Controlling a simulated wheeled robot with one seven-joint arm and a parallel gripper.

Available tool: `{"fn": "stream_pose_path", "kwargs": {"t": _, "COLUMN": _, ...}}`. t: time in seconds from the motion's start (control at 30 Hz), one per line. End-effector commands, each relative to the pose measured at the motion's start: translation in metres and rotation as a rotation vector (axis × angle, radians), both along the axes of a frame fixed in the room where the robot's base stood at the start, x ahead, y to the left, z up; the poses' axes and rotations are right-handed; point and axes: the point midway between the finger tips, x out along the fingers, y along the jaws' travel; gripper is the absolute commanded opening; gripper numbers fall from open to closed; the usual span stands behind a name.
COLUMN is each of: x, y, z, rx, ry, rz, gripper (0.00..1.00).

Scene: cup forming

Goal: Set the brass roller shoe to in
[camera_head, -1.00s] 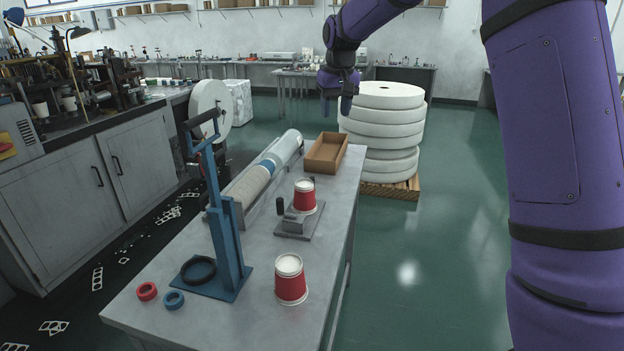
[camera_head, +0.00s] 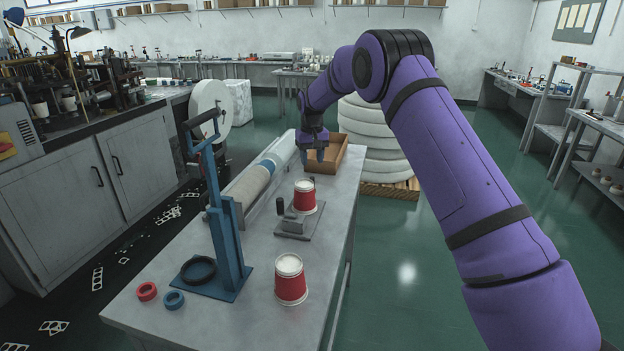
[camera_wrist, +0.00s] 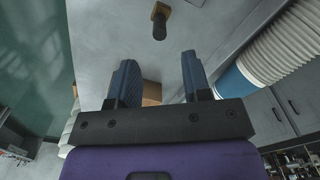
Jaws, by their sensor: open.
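A small grey fixture (camera_head: 300,226) sits on the workbench, with a dark upright knob (camera_head: 280,206) at its left and a red-and-white cup (camera_head: 305,196) at its back. In the wrist view, a brass-coloured piece (camera_wrist: 161,9) carries a dark knob (camera_wrist: 159,28) and is partly cut off at the top edge. I take it for the roller shoe; its brass does not show clearly in the head view. My gripper (camera_head: 313,156) is open and empty, pointing down near the tan box, beyond the fixture. In the wrist view, its blue fingers (camera_wrist: 157,78) are apart, short of the knob.
A tan open box (camera_head: 329,157) stands at the bench's far end. A long cup stack (camera_head: 250,182) lies along the left side. A blue lever stand (camera_head: 232,245), another red cup (camera_head: 290,280), and red (camera_head: 147,291) and blue (camera_head: 174,300) rings are nearer.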

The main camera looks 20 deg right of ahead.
Motion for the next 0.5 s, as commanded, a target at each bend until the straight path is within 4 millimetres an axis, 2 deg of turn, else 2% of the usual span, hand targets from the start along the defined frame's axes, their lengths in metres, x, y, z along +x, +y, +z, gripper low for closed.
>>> {"fn": "stream_pose_path", "kwargs": {"t": 0.1, "x": -0.001, "y": 0.000, "z": -0.023, "rx": 0.000, "ry": 0.003, "rz": 0.000, "gripper": 0.44}}
{"fn": "stream_pose_path", "kwargs": {"t": 0.3, "x": -0.001, "y": 0.000, "z": -0.055, "rx": 0.000, "ry": 0.002, "rz": 0.000, "gripper": 0.44}}
{"fn": "stream_pose_path", "kwargs": {"t": 0.5, "x": 0.000, "y": 0.000, "z": -0.072, "rx": 0.000, "ry": -0.001, "rz": 0.000, "gripper": 0.44}}
